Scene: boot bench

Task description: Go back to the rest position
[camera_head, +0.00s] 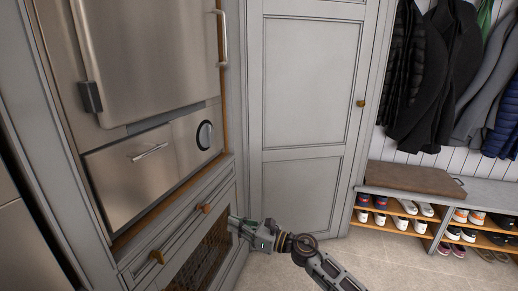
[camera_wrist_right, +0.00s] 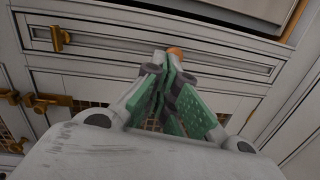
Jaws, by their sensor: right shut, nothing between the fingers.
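My right gripper (camera_head: 240,224) is at the lower middle of the head view, close in front of the grey lower cabinet (camera_head: 134,272). In the right wrist view the fingers of my right gripper (camera_wrist_right: 172,75) are together, with green pads, and hold nothing. A round orange-brown knob (camera_wrist_right: 175,52) shows just beyond the fingertips. I cannot tell whether the fingertips touch the cabinet front. My left gripper is in neither view.
A steel appliance (camera_head: 150,50) with a drawer (camera_head: 150,170) stands above the cabinet. A tall grey door (camera_head: 305,100) is behind. At the right, coats (camera_head: 430,70) hang over a shoe bench (camera_head: 490,190) with a brown cushion (camera_head: 410,178).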

